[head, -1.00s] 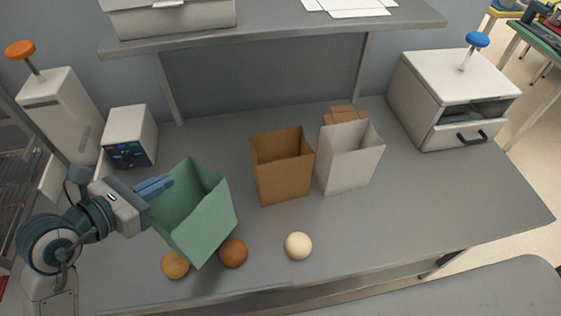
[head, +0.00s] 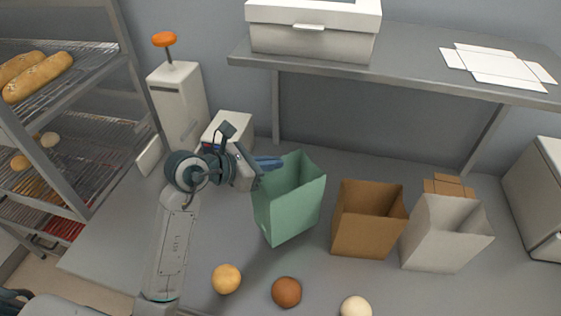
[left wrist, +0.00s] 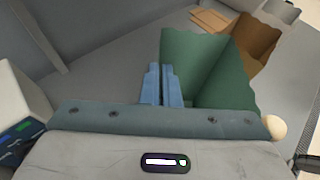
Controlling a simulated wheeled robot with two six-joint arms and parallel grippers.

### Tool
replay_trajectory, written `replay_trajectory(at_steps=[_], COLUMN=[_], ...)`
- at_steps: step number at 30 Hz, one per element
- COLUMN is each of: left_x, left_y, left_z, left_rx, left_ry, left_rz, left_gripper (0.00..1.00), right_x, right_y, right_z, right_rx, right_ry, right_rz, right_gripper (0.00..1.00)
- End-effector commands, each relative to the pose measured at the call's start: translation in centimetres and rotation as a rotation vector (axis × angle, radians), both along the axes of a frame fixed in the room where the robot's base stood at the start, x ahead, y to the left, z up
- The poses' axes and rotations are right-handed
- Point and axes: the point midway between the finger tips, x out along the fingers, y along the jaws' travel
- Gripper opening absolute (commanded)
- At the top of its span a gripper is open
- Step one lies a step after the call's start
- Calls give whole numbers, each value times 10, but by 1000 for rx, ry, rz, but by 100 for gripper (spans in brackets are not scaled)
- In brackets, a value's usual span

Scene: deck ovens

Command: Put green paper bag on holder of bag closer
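The green paper bag (head: 290,207) is open at the top and slightly tilted, left of the other bags in the head view. My left gripper (head: 268,163) is shut on its upper left edge. In the left wrist view, the blue fingers (left wrist: 162,84) are close together at the wall of the green bag (left wrist: 205,75). A tall white device with an orange knob (head: 180,105), perhaps the bag closer, stands behind my left arm, with a pale plate (head: 149,156) at its lower left. The bag's contact with the table cannot be told. My right gripper is not in view.
A small white control box (head: 228,125) is partly hidden behind my left gripper. A brown bag (head: 366,222) and a white bag (head: 440,237) stand to the right. Several buns, including a yellow one (head: 226,279), lie in front. A bread rack (head: 85,115) stands left.

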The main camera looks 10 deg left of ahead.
Motion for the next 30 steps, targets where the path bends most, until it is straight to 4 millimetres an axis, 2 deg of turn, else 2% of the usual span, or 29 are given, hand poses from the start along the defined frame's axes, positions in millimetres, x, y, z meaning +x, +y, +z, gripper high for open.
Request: replay_trajectory(at_steps=[1,3,9,13,19,30], left_x=[14,28,48,49,48,48], left_y=[-2,-5,-7,-7,-7,-7], left_z=[-2,-3,-6,-15,-41,-43], left_rx=[-2,-2,1,1,1,1], left_ry=[-2,0,1,1,1,0], left_rz=[0,-1,0,0,0,0], left_gripper=[0,0,0,0,0,0], right_x=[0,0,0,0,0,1], right_y=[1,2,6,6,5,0], right_z=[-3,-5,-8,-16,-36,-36], right_rx=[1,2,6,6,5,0], right_ry=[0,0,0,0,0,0], right_rz=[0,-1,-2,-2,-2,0], right_gripper=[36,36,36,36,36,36])
